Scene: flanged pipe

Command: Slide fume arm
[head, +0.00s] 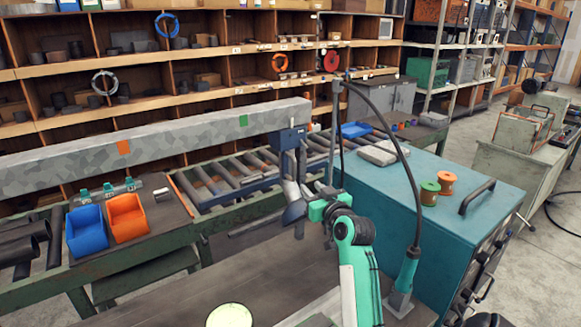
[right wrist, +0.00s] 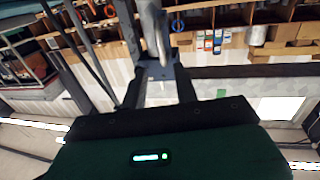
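The fume arm hangs from a blue carriage (head: 288,138) near the right end of a long grey overhead beam (head: 190,132). Its grey hood (head: 293,212) hangs below, over the bench side of the roller conveyor. The beam carries an orange mark (head: 123,147) and a green mark (head: 243,121), both left of the carriage. My right gripper (head: 308,210) is at the hood's right side. In the right wrist view its dark fingers (right wrist: 160,80) stand apart, with a grey part of the fume arm (right wrist: 152,30) between their tips; firm contact is unclear. My left gripper is out of view.
A teal cabinet (head: 440,235) with two spools stands close on the right. A roller conveyor (head: 225,185) runs behind the hood. Blue (head: 86,232) and orange (head: 127,217) bins sit at left. A hose on a post arcs over the cabinet. Shelves fill the back.

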